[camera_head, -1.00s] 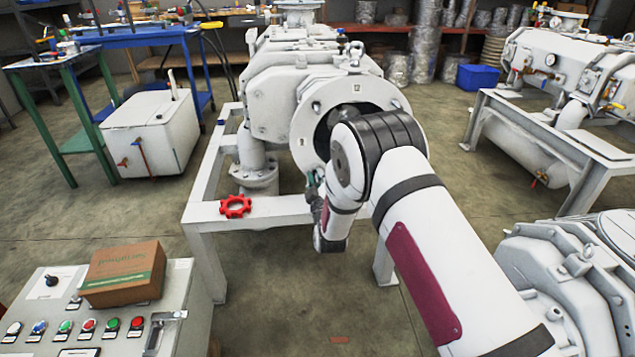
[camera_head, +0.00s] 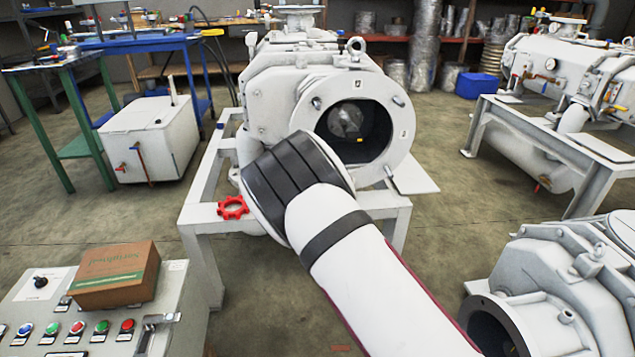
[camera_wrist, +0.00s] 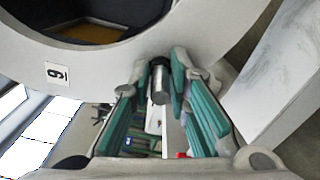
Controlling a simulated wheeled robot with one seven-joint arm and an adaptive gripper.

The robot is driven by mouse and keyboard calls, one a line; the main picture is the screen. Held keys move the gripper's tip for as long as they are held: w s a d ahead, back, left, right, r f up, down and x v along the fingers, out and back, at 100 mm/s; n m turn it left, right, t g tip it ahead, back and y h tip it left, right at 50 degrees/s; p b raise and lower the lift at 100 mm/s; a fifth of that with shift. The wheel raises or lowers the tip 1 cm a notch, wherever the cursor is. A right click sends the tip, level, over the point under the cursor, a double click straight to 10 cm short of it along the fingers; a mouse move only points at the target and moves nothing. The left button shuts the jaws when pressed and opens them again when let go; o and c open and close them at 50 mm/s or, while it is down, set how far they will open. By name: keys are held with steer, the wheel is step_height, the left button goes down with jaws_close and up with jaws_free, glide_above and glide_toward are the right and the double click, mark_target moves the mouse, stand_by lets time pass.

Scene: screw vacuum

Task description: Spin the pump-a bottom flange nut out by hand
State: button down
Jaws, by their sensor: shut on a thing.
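The white pump (camera_head: 268,88) stands on a white frame, with its round flange (camera_head: 402,120) facing my side. In the head view my arm covers the flange's lower left edge and hides my gripper and the bottom nut. In the wrist view the flange (camera_wrist: 205,30) fills the top, with a numbered label beside its dark opening. My gripper (camera_wrist: 161,76) has its green-padded fingers on both sides of a short grey metal cylinder, the bottom flange nut (camera_wrist: 160,88), at the flange's rim. The fingers are closed on it. The thread behind it cannot be seen.
A red handwheel-like ring (camera_head: 233,208) lies on the white frame (camera_head: 205,240) left of my arm. A control panel with a cardboard box (camera_head: 117,275) is at the front left. Another pump (camera_head: 560,270) stands front right. Open floor lies between.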

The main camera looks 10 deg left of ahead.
steer(key=n+b, duration=0.2)
steer(key=n, duration=0.5)
steer(key=shift+a+n+b, duration=0.15)
steer(key=shift+n+b, duration=0.15)
steer(key=shift+b, duration=0.05)
steer(key=n, duration=0.4)
steer(key=shift+n, duration=1.4)
steer(key=c, duration=1.5)
jaws_free()
steer(key=v, duration=1.2)
